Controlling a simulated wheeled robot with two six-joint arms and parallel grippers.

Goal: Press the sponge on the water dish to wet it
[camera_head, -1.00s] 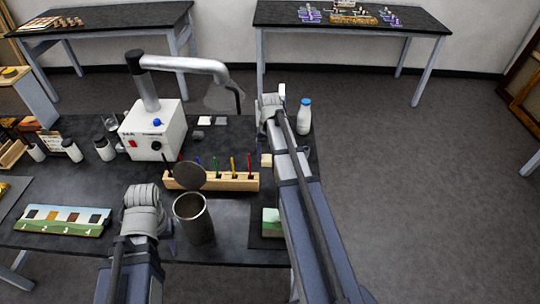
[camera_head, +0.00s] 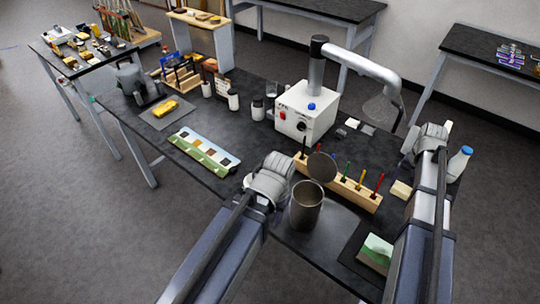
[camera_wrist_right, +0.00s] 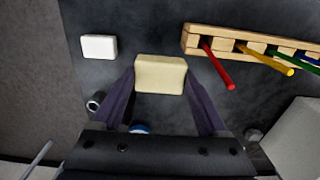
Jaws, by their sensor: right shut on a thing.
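A cream sponge (camera_wrist_right: 160,74) sits between the fingers of my right gripper (camera_wrist_right: 160,84), which is shut on it. In the head view the sponge (camera_head: 401,189) shows just left of my right arm, off the right end of the pencil rack. I cannot tell whether it touches the table. A small white rectangular piece (camera_wrist_right: 98,46) lies to the upper left of the sponge in the right wrist view, apart from it. I cannot tell whether it is the water dish. My left gripper (camera_head: 269,186) is beside the metal can; its fingers are hidden behind its wrist.
A wooden rack (camera_head: 340,185) with coloured pencils stands near the sponge. A metal can (camera_head: 306,205), a white machine (camera_head: 306,109) with a bent pipe, and a blue-capped bottle (camera_head: 459,163) stand around. A small painting (camera_head: 376,250) lies on a dark mat.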

